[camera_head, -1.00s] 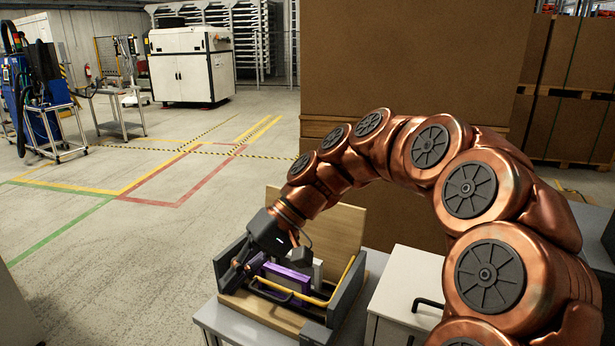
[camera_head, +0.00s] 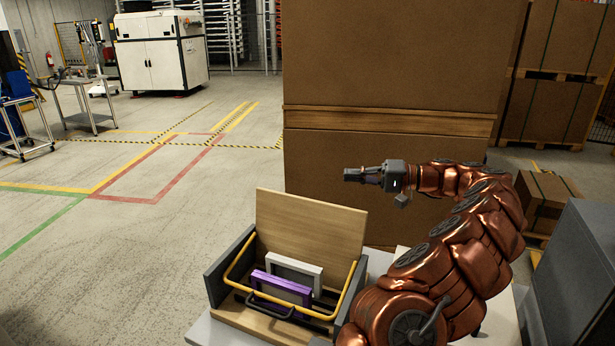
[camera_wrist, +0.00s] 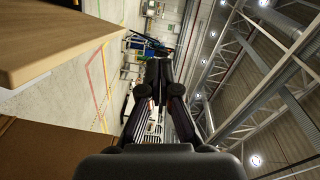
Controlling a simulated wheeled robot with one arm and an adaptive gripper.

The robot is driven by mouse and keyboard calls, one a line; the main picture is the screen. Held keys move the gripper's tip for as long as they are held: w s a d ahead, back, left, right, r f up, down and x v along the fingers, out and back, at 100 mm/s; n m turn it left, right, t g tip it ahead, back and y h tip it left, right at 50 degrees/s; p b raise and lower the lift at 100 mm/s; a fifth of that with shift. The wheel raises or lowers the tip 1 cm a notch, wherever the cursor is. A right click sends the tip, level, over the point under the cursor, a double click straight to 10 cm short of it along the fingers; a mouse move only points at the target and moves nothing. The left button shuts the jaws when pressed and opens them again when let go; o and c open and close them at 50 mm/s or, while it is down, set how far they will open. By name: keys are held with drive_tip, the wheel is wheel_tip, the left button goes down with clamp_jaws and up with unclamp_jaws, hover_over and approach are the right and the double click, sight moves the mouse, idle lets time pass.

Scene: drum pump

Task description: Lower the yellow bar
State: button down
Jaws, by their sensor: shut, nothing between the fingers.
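The yellow bar (camera_head: 239,259) is a U-shaped rail on a wooden fixture with dark grey side walls. Its arms run along the two side walls, and its cross piece lies low across the front, before a purple-framed block (camera_head: 281,287). My gripper (camera_head: 352,174) is shut and empty. It is held well above and to the right of the fixture, in front of a large cardboard box, and points left. It touches nothing. In the wrist view the closed fingers (camera_wrist: 158,78) show with nothing between them; the bar is not seen there.
A grey-white framed block (camera_head: 296,270) stands behind the purple one, before an upright wooden board (camera_head: 308,232). The large cardboard box (camera_head: 390,70) stands close behind my gripper. The floor to the left is open.

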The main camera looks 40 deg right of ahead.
drive_tip(key=w+a+f+p, duration=0.1)
drive_tip(key=w+a+p, duration=0.4)
drive_tip(key=a, duration=0.5)
drive_tip(key=shift+a+f, duration=0.15)
drive_tip(key=shift+f, duration=0.05)
idle(0.3)
idle(0.4)
